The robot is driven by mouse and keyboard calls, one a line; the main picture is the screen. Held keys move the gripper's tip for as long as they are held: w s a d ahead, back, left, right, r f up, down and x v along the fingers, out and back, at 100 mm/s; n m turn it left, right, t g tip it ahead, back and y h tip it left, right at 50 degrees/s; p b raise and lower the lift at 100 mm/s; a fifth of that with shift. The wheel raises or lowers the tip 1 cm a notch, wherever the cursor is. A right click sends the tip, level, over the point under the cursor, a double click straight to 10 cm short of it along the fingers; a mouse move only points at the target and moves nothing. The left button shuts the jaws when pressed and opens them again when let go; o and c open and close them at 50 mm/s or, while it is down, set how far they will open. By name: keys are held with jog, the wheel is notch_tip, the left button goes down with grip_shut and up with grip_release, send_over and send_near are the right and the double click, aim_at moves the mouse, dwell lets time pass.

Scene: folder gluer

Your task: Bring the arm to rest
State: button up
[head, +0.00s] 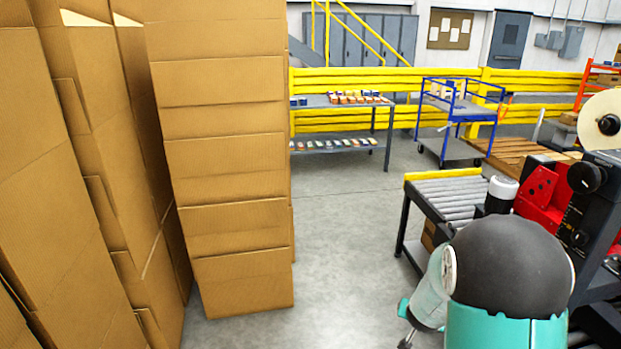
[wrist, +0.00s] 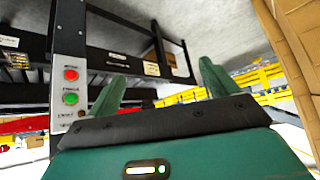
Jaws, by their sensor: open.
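My gripper (wrist: 163,92) shows in the wrist view with its two green fingers spread apart. It is open, and nothing is between the fingers. Behind the left finger stands a dark machine frame with a control panel (wrist: 69,88) that has a red and a green button. In the head view my arm, teal and dark grey, is at the lower right, in front of the roller conveyor. The gripper itself cannot be made out in the head view.
Tall cardboard stacks (head: 225,170) fill the left side. A roller conveyor (head: 450,195) and a red and black machine (head: 545,190) stand at the right. A blue cart (head: 455,103) and grey shelf table (head: 340,146) are farther back. Grey floor (head: 345,240) is clear between them.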

jog(key=s+a+r+n+y, duration=0.2)
jog(key=s+a+r, duration=0.3)
jog(key=r, duration=0.4)
jog(key=s+a+r+n+y, duration=0.1)
jog(key=s+a+r+y, duration=0.1)
jog(key=s+a+r, duration=0.35)
jog(key=s+a+r+n, duration=0.1)
jog(key=s+r, duration=0.4)
jog(key=s, duration=0.3)
jog(key=s+a+r+n+g, duration=0.1)
jog(key=s+a+r, duration=0.1)
jog(key=s+r, duration=0.4)
jog(key=s, duration=0.3)
jog(key=shift+a+n+h, duration=0.3)
jog(key=shift+h, duration=0.1)
